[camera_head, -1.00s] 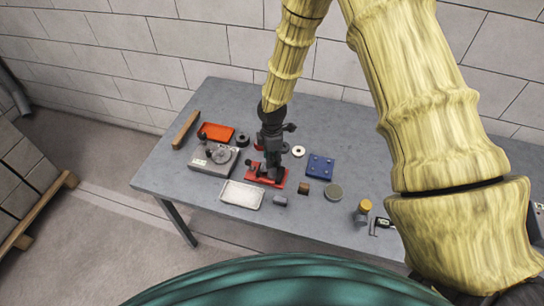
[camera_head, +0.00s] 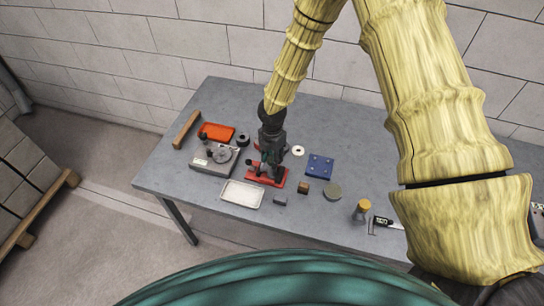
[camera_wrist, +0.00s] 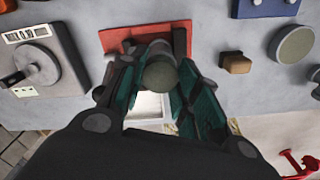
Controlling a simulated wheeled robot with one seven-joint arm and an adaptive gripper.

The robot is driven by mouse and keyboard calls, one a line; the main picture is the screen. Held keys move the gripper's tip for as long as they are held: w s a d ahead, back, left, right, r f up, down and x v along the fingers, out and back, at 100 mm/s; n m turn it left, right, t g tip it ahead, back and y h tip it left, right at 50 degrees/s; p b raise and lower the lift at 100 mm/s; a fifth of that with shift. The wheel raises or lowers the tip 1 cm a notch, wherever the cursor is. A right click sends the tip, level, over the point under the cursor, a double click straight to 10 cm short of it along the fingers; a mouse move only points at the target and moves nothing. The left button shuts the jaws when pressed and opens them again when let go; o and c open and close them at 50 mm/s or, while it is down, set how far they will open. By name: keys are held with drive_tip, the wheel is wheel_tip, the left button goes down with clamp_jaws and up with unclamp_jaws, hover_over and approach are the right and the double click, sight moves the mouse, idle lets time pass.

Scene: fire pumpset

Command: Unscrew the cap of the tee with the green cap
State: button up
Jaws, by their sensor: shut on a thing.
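My gripper (camera_head: 268,160) points down over a red base plate (camera_head: 255,173) on the grey table. In the wrist view, my gripper (camera_wrist: 160,85) has its teal fingers closed on the two sides of a round, dull grey-green cap (camera_wrist: 160,74). The cap sits over the red plate, which also shows in the wrist view (camera_wrist: 116,39). The tee's body is mostly hidden under the cap and behind my fingers. I cannot tell how far the cap is turned.
A grey device with a round dial (camera_head: 222,155) stands left of the plate. A white tray (camera_head: 241,195) lies in front. A blue plate (camera_head: 319,166), a brown block (camera_head: 304,187) and a grey-green disc (camera_head: 332,190) lie to the right. An orange tray (camera_head: 217,132) lies behind the device.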

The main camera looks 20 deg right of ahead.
drive_tip(key=shift+n, duration=0.4)
drive_tip(key=n, duration=0.4)
drive_tip(key=o, duration=1)
drive_tip(key=shift+o, duration=0.2)
